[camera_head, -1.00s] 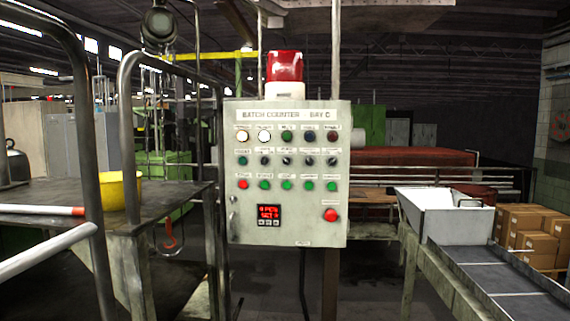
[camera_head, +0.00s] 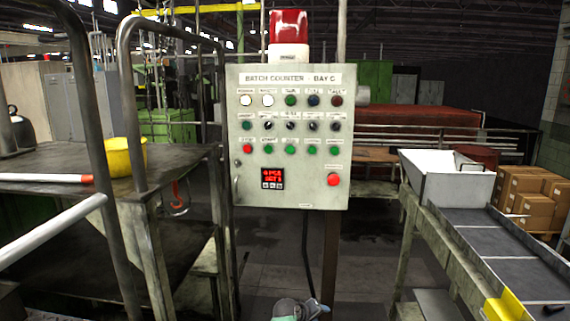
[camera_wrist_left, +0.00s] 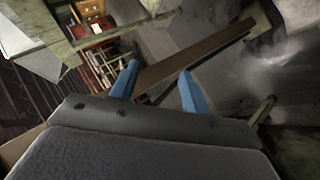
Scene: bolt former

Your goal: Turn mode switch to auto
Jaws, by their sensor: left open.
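The grey control panel (camera_head: 322,190), headed "BATCH COUNTER - BAY C", stands upright in the middle of the head view. Its second row holds several small black rotary switches (camera_head: 290,126). Their small labels are too blurred for me to tell which is the mode switch or how it is set. My left gripper (camera_head: 298,309) shows only in part at the bottom edge of the head view, well below the panel and apart from it. In the left wrist view its two blue fingers (camera_wrist_left: 157,84) are spread with nothing between them. My right gripper is not in view.
A railed platform with a yellow bucket (camera_head: 124,157) stands at the left. A conveyor (camera_head: 492,240) with a white hopper (camera_head: 446,178) runs along the right, cardboard boxes (camera_head: 533,200) behind it. A red beacon (camera_head: 288,28) tops the panel. Open floor shows below the panel.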

